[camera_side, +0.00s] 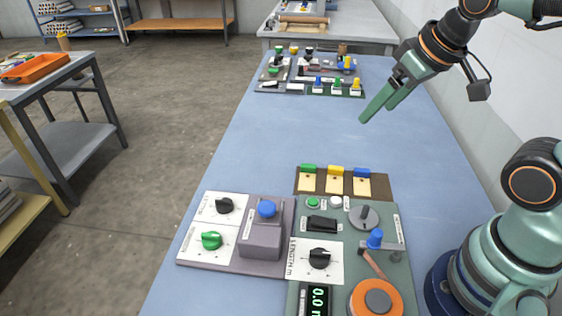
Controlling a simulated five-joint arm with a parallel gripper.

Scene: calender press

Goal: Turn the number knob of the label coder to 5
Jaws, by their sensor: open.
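My gripper (377,112) hangs over the bare middle of the blue table (300,135), empty, its two green fingers slightly apart. It touches no knob. The lettering is too small to tell which unit is the label coder. On the near left panel, a black knob (224,206) and a green knob (211,240) sit on white dial plates. On the near green panel, another black knob (320,258) sits on a white plate that seems to read LENGTH m. The dial numbers cannot be read.
Near the knobs stand a grey box with a blue button (267,209), a blue-topped lever (375,238), an orange disc (377,301) and a display (318,298) showing 0.0. Yellow cards with coloured clips (335,180) lie behind. More small panels (335,88) fill the far end. The table's middle is clear.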

